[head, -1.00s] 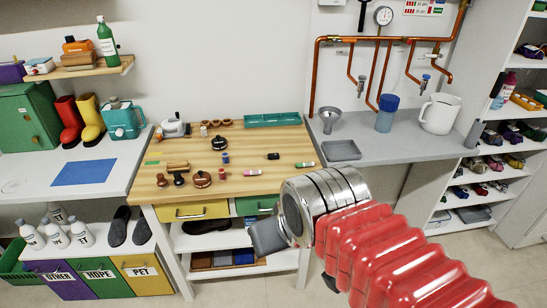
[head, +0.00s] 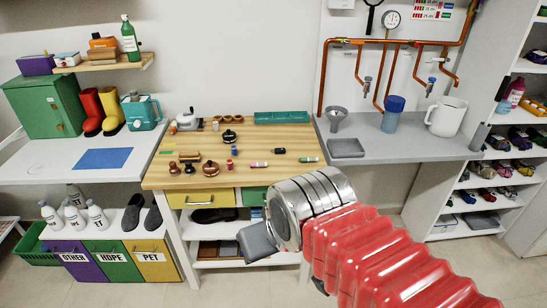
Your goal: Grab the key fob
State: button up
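A small black item (head: 279,151) lies on the wooden worktop (head: 275,136), right of its middle. It may be the key fob, but it is too small to tell for sure. My gripper (head: 257,243) is in the lower middle of the head view, in front of the worktop's front edge and well apart from the black item. A grey finger part shows at its tip; the gap between the fingers is hidden, so I cannot tell whether it is open.
Several stamps and dark pots stand on the left of the worktop. A teal tray (head: 290,117) lies at its back. A grey counter (head: 420,148) adjoins on the right.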

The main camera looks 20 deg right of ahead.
aim_at(278, 150)
jog(key=u, duration=0.45)
jog(key=k, duration=0.55)
jog(key=u, duration=0.85)
jog(key=k, duration=0.65)
jog(key=u, duration=0.25)
jog(key=i, duration=0.55)
jog(key=z, duration=0.6)
jog(key=i, duration=0.85)
jog(key=z, duration=0.55)
jog(key=i, duration=0.95)
jog(key=z, duration=0.1)
